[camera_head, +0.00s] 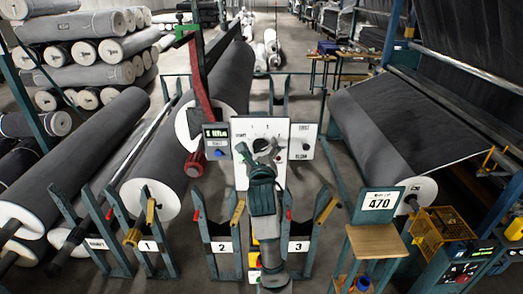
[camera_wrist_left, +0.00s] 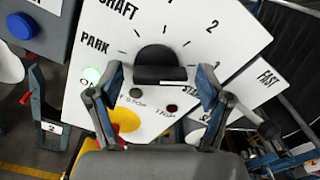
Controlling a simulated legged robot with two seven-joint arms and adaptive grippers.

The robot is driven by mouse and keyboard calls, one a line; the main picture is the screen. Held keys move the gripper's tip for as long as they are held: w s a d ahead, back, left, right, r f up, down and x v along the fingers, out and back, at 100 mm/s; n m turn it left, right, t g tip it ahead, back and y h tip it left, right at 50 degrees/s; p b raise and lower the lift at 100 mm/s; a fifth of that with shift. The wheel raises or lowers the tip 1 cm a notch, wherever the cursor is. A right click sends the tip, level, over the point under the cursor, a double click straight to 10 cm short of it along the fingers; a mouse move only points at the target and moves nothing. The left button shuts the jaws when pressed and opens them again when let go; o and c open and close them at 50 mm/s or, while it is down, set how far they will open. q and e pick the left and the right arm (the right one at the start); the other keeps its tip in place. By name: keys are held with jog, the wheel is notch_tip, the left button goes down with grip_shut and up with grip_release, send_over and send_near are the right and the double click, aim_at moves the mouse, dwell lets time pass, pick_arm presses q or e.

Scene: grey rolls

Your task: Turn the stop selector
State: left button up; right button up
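The stop selector is a black knob on a white panel (camera_head: 240,128), ringed by tick marks and labels such as PARK, SHAFT, 1 and 2. In the left wrist view the knob (camera_wrist_left: 160,60) sits between the fingertips of my left gripper (camera_wrist_left: 160,78), with a visible gap on each side. That gripper is open. I cannot tell which label the knob points to. In the head view my left gripper (camera_head: 266,156) is in front of the panel and hides much of the knob. My right gripper is not in view.
A blue button (camera_head: 218,153) on a small display box is left of the panel; a FAST/SLOW panel (camera_head: 303,141) is right. A green light (camera_wrist_left: 92,75) and a yellow part (camera_wrist_left: 125,120) are near the fingers.

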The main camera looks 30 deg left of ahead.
pick_arm(q)
jog(key=shift+s+d+r, duration=0.1)
jog(key=shift+s+d, duration=0.15)
jog(key=shift+s, duration=0.2)
jog(key=v, duration=1.1)
jog(key=shift+d, duration=0.2)
jog(key=shift+w+a, duration=0.1)
